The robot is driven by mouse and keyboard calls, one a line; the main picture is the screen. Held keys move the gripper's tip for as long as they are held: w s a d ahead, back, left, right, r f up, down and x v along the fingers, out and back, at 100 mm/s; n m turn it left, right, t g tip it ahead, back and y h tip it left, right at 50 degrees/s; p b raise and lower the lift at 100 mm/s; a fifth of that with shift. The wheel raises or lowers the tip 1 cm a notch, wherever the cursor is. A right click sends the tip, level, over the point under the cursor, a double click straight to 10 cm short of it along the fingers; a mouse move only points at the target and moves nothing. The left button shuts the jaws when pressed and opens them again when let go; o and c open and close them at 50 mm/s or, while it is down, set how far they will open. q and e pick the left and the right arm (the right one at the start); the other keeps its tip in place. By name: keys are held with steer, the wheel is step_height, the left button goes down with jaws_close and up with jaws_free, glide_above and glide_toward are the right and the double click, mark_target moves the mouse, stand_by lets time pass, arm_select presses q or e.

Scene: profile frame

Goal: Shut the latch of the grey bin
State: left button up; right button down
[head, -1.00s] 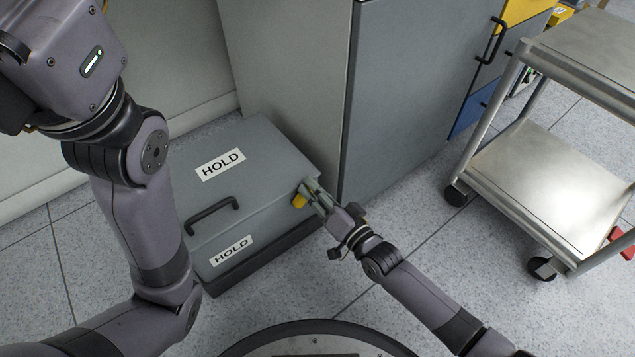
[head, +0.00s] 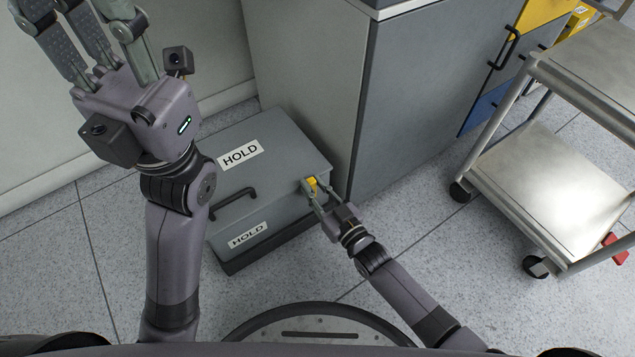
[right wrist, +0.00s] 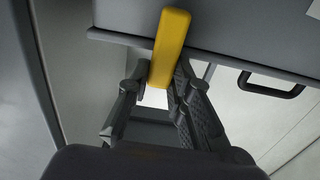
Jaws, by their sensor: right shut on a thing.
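The grey bin (head: 285,150) stands on the floor with its lid down and white HOLD labels on its lid and front. Its yellow latch (head: 312,184) is on the right side, close under the lid's edge. In the right wrist view the latch (right wrist: 170,45) is a yellow bar crossing the bin's edge. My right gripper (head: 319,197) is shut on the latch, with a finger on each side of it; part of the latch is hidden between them. My left gripper (head: 88,25) is raised at upper left, fingers spread and empty, tips partly cut off.
A grey cabinet (head: 420,100) stands right behind the bin. A black handle (head: 233,203) juts from the bin's front. A steel cart (head: 540,185) stands at the right. The floor (head: 470,280) between the bin and the cart is clear.

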steer(key=shift+s+f, duration=0.1)
steer(key=c, duration=1.4)
jaws_free()
steer(key=shift+c, duration=0.2)
steer(key=v, duration=1.2)
